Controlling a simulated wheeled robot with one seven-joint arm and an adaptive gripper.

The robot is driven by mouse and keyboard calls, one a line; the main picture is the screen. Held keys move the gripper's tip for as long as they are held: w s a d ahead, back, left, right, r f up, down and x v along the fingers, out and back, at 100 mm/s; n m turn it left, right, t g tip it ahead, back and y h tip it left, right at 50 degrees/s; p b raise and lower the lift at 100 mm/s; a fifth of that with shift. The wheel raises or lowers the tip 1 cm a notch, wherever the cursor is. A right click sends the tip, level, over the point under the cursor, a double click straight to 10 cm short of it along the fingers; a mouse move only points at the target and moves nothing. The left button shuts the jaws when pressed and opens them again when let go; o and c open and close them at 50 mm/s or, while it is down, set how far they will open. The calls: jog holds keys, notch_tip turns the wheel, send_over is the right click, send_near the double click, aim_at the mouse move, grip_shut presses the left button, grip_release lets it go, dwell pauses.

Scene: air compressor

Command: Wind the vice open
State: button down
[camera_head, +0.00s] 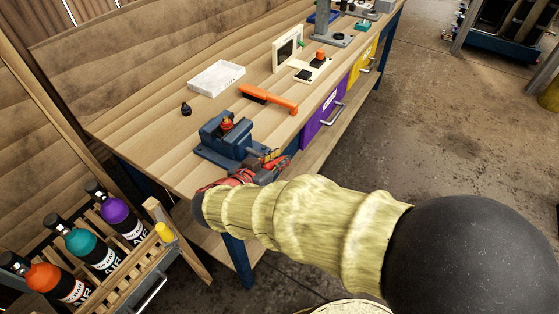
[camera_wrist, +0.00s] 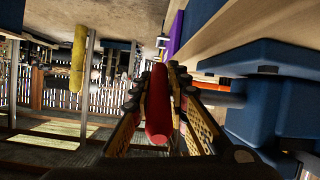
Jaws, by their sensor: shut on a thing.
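The blue vice (camera_head: 222,147) is fixed at the front edge of the wooden bench, and its blue body fills the right of the wrist view (camera_wrist: 280,100). A small red-orange part (camera_head: 227,124) shows at its top. My gripper (camera_head: 268,160) is at the vice's front side. In the wrist view my gripper (camera_wrist: 166,82) is shut on a red handle (camera_wrist: 158,105), which lies between its two yellow-and-black fingers. A metal rod (camera_wrist: 220,97) shows between the handle area and the vice. The head view hides most of the handle behind my gripper.
An orange-handled brush (camera_head: 268,99), a white tray (camera_head: 216,78) and a small dark object (camera_head: 186,109) lie on the bench (camera_head: 150,130). Purple (camera_head: 323,117) and yellow (camera_head: 363,70) drawers are below. A rack of bottles (camera_head: 100,250) stands at lower left.

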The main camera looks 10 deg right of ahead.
jog(key=shift+w+a+r, duration=0.2)
jog(key=shift+a+r, duration=0.05)
jog(key=shift+a, duration=0.1)
jog(key=c, duration=2)
grip_release()
jog(key=shift+w+a, duration=0.1)
jog(key=shift+c, duration=0.2)
jog(key=shift+o, duration=0.2)
jog(key=shift+d+f, duration=0.15)
jog(key=shift+d, duration=0.05)
jog(key=shift+s, duration=0.2)
jog(key=v, duration=1.2)
jog(key=shift+f, duration=0.2)
jog(key=shift+o, duration=0.4)
